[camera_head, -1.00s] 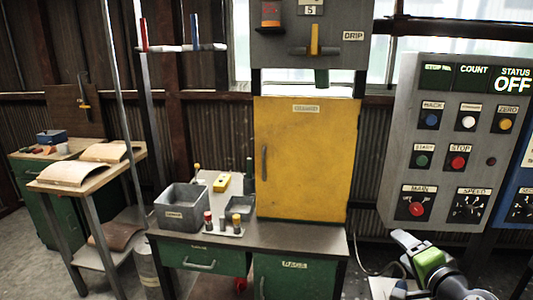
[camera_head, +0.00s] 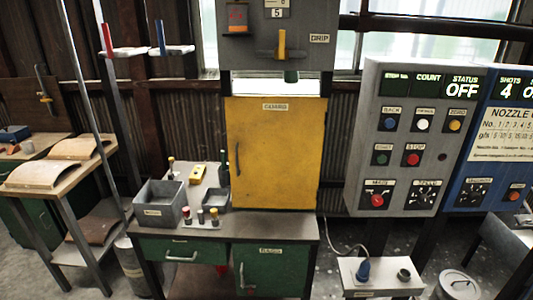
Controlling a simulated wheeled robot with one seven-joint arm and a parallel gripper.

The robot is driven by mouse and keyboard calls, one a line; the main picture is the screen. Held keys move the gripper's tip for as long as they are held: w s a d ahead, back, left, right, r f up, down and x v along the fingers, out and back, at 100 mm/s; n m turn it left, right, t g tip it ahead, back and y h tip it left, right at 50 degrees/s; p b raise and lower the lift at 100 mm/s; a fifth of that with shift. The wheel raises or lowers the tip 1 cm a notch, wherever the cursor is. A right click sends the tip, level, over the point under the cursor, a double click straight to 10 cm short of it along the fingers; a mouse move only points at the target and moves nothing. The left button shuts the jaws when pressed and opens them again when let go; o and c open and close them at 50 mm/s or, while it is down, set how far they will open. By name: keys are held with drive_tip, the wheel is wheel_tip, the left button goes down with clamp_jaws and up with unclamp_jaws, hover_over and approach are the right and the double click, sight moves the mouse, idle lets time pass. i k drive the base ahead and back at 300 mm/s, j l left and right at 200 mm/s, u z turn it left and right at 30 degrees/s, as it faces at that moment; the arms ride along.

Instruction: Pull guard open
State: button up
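The guard (camera_head: 275,155) is a yellow door panel with a small label at its top, in the middle of the view. It is closed. Its dark vertical handle (camera_head: 238,159) is on the left side of the panel. It stands at the back of a workbench (camera_head: 262,226), under a grey machine head (camera_head: 298,50). My gripper is not in view.
A grey control panel (camera_head: 405,155) reading OFF and a blue panel (camera_head: 494,140) hang to the right. A white box (camera_head: 382,279) stands low at the right.

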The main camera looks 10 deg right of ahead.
sight(275, 142)
drive_tip(key=i+j+u, duration=0.2)
drive_tip(key=i, duration=0.2)
drive_tip(key=i+j+u, duration=0.2)
drive_tip(key=i, duration=0.25)
drive_tip(key=i+j+u, duration=0.2)
drive_tip(key=i, duration=0.2)
